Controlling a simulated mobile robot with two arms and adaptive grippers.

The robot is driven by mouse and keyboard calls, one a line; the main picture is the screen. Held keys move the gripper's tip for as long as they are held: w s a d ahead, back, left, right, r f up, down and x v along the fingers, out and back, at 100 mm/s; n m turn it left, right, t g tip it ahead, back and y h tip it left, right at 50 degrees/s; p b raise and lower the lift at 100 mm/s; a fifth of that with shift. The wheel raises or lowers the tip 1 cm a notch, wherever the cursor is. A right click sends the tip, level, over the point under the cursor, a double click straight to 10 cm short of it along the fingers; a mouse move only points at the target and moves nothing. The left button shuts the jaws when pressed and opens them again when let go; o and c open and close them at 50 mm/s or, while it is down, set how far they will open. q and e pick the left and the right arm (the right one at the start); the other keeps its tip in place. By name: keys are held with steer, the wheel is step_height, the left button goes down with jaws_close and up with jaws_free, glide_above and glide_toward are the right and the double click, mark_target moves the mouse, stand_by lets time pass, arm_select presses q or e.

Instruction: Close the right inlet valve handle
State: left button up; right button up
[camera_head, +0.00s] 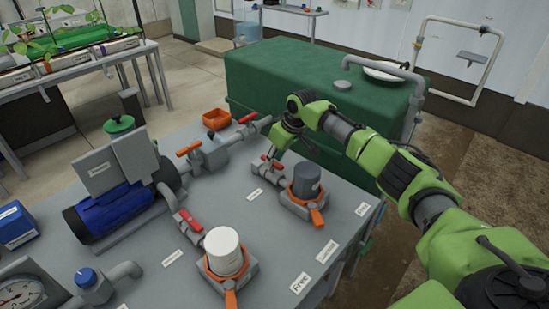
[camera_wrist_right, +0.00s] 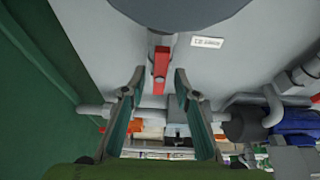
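The right inlet valve has a red handle (camera_head: 271,164) beside the dark grey canister (camera_head: 307,180) on the grey skid table. In the right wrist view the red handle (camera_wrist_right: 160,64) lies lengthwise between my fingertips, with clear gaps on both sides. My right gripper (camera_head: 281,142) reaches in from the right, just behind and above this valve. Its two fingers stand apart in the right wrist view (camera_wrist_right: 159,76), with nothing held. Whether the fingertips are level with the handle is hard to tell. My left gripper is not in view.
A second red handle (camera_head: 188,220) sits near the white canister (camera_head: 223,250). Another red handle (camera_head: 248,118) is on the pipe toward the back. Several labels lie on the table front.

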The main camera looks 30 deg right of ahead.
jaws_close()
